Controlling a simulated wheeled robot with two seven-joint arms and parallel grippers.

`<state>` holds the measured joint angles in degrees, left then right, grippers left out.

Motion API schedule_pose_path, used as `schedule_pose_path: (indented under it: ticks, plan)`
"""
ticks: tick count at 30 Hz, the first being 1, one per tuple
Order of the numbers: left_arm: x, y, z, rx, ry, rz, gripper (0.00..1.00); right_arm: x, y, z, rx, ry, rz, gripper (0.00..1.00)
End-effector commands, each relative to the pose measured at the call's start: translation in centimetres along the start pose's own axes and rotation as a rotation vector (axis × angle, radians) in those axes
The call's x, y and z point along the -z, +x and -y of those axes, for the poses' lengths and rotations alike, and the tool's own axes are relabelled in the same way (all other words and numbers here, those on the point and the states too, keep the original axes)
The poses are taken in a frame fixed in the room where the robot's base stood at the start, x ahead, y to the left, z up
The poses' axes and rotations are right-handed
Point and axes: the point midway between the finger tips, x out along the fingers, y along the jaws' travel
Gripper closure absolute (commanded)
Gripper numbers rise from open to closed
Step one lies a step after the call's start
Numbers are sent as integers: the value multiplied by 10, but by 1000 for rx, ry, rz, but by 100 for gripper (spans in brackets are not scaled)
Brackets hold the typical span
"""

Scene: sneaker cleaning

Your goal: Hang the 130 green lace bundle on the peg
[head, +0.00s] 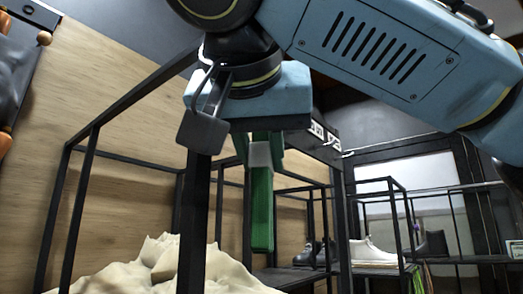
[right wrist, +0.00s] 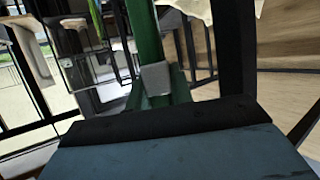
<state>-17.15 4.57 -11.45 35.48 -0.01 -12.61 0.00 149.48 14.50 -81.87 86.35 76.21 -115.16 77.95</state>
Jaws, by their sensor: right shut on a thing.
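The green lace bundle (head: 261,208) hangs straight down below my right gripper (head: 260,138) in the head view, with a pale band (head: 261,157) around its upper part. My right gripper is shut on the bundle's top; the fingertips are partly hidden. In the right wrist view the bundle (right wrist: 147,38) and its pale band (right wrist: 155,77) extend beyond the dark gripper edge. A dark rail with white number labels (head: 332,138) is just right of the gripper, with a small light metal peg (head: 347,155) at its end. The bundle appears apart from that peg. My left gripper is out of view.
Black metal frames (head: 85,185) stand at left and centre, with uprights close to the bundle. Crumpled cream cloth or paper (head: 165,268) lies below. White shoes (head: 372,252) and dark shoes sit on shelves at right. A wooden wall is behind.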

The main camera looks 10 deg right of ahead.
Motion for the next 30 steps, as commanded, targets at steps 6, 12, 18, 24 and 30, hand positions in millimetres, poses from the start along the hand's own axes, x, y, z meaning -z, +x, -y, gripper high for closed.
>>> schedule_pose_path:
  ticks: [6, 12, 18, 24, 30]
  plan:
    - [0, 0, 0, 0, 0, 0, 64, 0, 0, 0, 0, 0, 0, 53]
    - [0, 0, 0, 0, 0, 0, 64, 0, 0, 0, 0, 0, 0, 52]
    - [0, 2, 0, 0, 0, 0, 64, 0, -8, 0, 0, 0, -3, 52]
    - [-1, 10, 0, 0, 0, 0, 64, -1, -44, 0, 0, 1, -7, 52]
    - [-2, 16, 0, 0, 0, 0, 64, 0, -94, 0, 0, 3, -8, 52]
